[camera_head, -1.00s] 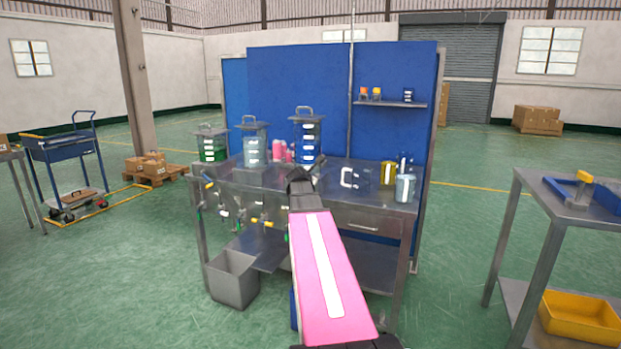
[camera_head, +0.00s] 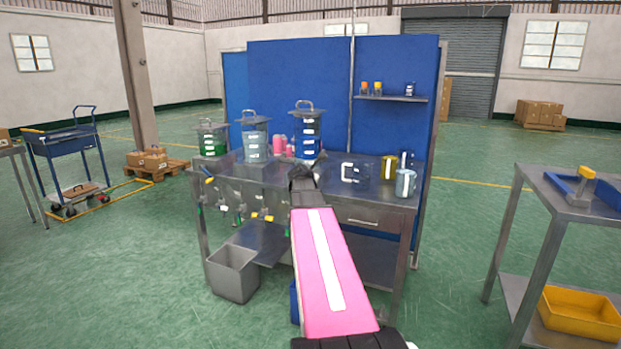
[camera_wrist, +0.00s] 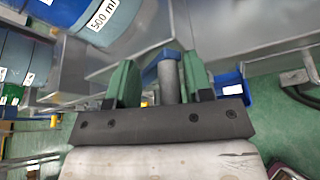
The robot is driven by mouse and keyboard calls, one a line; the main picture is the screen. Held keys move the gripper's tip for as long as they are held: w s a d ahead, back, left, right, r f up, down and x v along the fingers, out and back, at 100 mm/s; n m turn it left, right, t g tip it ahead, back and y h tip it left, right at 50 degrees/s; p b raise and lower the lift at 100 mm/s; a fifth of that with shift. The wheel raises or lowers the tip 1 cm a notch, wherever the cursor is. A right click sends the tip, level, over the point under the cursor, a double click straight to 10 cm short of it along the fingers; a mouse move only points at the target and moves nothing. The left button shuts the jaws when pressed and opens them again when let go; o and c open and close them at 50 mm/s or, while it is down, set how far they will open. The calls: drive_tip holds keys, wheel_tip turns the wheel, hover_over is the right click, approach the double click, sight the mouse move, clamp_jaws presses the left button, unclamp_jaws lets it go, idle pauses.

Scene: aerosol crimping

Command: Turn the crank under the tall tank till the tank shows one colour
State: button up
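The tall tank (camera_head: 307,137) is a dark blue cylinder with white labels and a top handle, on the back of the steel bench in the head view. How its colours divide is too small to tell. My gripper (camera_head: 302,174) is at the bench's front, below and in front of this tank. In the wrist view my gripper (camera_wrist: 158,82) has two green fingers spread apart. An upright grey post (camera_wrist: 171,82) with a blue part shows between them, nearer the right finger, with a gap on the left. I cannot tell if this is the crank; the crank is otherwise hidden.
A pale blue tank (camera_head: 255,137) and a green tank (camera_head: 211,139) stand left of the tall one. Pink cans (camera_head: 280,145) stand between. Cups (camera_head: 405,182) stand at the bench's right. A grey bin (camera_head: 232,273) is below. A side table (camera_head: 560,215) is at right.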

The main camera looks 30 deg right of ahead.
drive_tip(key=shift+w, duration=0.1)
drive_tip(key=v, duration=1.1)
drive_tip(key=shift+d, duration=0.15)
idle(0.3)
drive_tip(key=w+d+r+n+t+y, duration=0.1)
drive_tip(key=d+r+n+t+y, duration=0.25)
drive_tip(key=n, duration=0.75)
drive_tip(key=w+d+r+n+t+y, duration=0.25)
drive_tip(key=n+t, duration=0.25)
drive_tip(key=n, duration=0.5)
drive_tip(key=s+d+f+n+g+y, duration=0.3)
drive_tip(key=s+f+n+g+y, duration=0.3)
drive_tip(key=n, duration=0.9)
drive_tip(key=w+a+f+t+y, duration=0.1)
drive_tip(key=w+a+f, duration=0.2)
drive_tip(key=w, duration=0.7)
drive_tip(key=shift+w+a+f, duration=0.25)
drive_tip(key=shift+w+f, duration=0.1)
drive_tip(key=shift+f, duration=0.35)
